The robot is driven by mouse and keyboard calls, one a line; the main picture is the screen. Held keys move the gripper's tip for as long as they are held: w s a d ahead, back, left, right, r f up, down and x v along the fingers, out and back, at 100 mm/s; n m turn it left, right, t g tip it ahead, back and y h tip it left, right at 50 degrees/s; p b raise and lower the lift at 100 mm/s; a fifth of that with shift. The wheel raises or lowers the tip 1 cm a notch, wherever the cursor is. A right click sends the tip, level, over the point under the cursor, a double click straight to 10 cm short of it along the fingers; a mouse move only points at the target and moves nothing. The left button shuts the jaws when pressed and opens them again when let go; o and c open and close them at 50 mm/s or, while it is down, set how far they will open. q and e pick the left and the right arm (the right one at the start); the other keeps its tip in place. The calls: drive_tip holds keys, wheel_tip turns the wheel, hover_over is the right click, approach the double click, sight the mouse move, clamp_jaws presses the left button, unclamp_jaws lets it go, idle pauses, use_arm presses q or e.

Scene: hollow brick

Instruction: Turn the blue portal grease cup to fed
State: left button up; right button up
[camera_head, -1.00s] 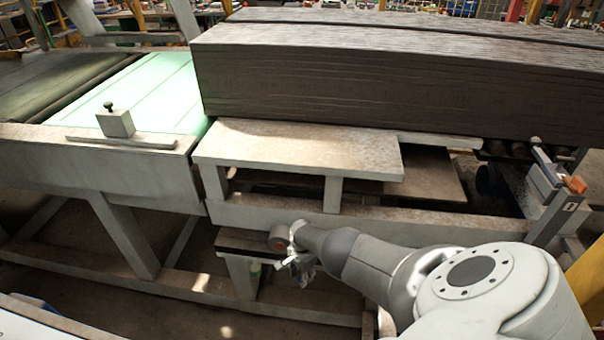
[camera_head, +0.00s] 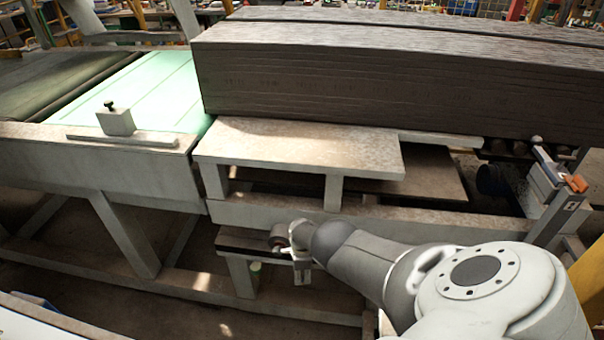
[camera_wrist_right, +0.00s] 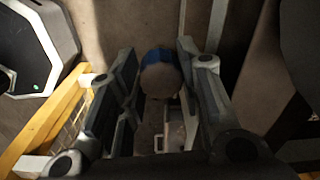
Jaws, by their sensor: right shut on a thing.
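The blue portal grease cup (camera_wrist_right: 160,80) shows in the right wrist view as a round brownish cap with a blue band at its far edge. My right gripper (camera_wrist_right: 157,62) has a finger on each side of it and is shut on it. In the head view my right gripper (camera_head: 301,270) is low, in front of the pale machine frame, below the shelf. I cannot make out the cup there, and no fed mark is readable. My left gripper is in neither view.
A pale frame beam (camera_head: 400,219) runs just above my right wrist. A small greenish round part (camera_head: 256,268) is on the lower frame left of the gripper. A yellow post (camera_head: 592,285) is at right.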

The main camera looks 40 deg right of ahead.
drive_tip(key=shift+m, duration=0.4)
drive_tip(key=o, duration=1)
drive_tip(key=shift+o, duration=0.2)
drive_tip(key=shift+w+d+r, duration=0.15)
drive_tip(key=shift+w, duration=0.05)
